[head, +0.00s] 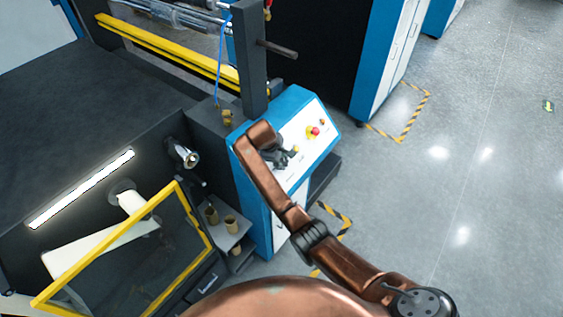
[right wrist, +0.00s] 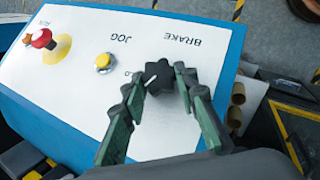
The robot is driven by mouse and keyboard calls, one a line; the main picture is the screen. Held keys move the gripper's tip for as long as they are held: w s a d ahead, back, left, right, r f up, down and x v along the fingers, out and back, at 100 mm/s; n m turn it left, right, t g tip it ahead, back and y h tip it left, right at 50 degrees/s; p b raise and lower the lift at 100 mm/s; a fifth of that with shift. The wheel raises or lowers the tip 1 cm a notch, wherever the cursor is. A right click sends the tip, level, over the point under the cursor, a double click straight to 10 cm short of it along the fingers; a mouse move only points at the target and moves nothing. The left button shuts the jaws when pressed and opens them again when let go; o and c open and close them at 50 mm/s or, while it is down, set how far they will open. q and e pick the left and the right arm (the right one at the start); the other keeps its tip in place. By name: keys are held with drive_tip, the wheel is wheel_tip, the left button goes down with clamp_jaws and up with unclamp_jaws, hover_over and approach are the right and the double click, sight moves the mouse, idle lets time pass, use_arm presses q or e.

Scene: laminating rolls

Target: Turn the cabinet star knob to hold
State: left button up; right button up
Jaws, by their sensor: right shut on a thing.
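The black star knob (right wrist: 160,78) sits on the white sloped face of the cabinet's control panel (right wrist: 70,98), with a white pointer mark on its left side in the right wrist view. My right gripper (right wrist: 163,88) is shut on the knob, one green finger on each side. In the head view my right gripper (head: 284,157) is at the control panel (head: 300,172) and hides the knob. The lettering by the knob is partly covered; BRAKE and JOG read upside down. My left gripper is not in view.
A yellow button (right wrist: 103,62) and a red mushroom button (right wrist: 42,38) on a yellow disc sit on the same panel. A yellow-framed guard (head: 207,236) and a shelf with cardboard cores (head: 231,223) stand left of the cabinet. Open floor (head: 480,190) lies right.

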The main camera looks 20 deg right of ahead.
drive_tip(key=m+g+y, duration=0.1)
drive_tip(key=m+g, duration=0.1)
drive_tip(key=m+g+y, duration=0.1)
drive_tip(key=m, duration=0.1)
drive_tip(key=shift+w+d+y, duration=0.25)
drive_tip(key=shift+d+y, duration=0.05)
drive_tip(key=shift+d+m+g+y, duration=0.1)
drive_tip(key=shift+m+g+y, duration=0.4)
drive_tip(key=shift+m+g, duration=0.1)
drive_tip(key=shift+w+f+m+y+b, duration=0.1)
drive_tip(key=shift+m+y+b, duration=0.2)
drive_tip(key=shift+b, duration=0.3)
drive_tip(key=m+y+b, duration=0.1)
drive_tip(key=b, duration=0.2)
drive_tip(key=m+g+y+b, duration=0.1)
drive_tip(key=b, duration=0.2)
drive_tip(key=shift+d+f, duration=0.15)
drive_tip(key=shift+f, duration=0.1)
drive_tip(key=shift+m+g+y+b, duration=0.3)
drive_tip(key=shift+m+y+b, duration=0.2)
drive_tip(key=shift+b, duration=0.8)
drive_tip(key=o, duration=1.2)
drive_tip(key=shift+r, duration=0.25)
drive_tip(key=shift+c, duration=0.2)
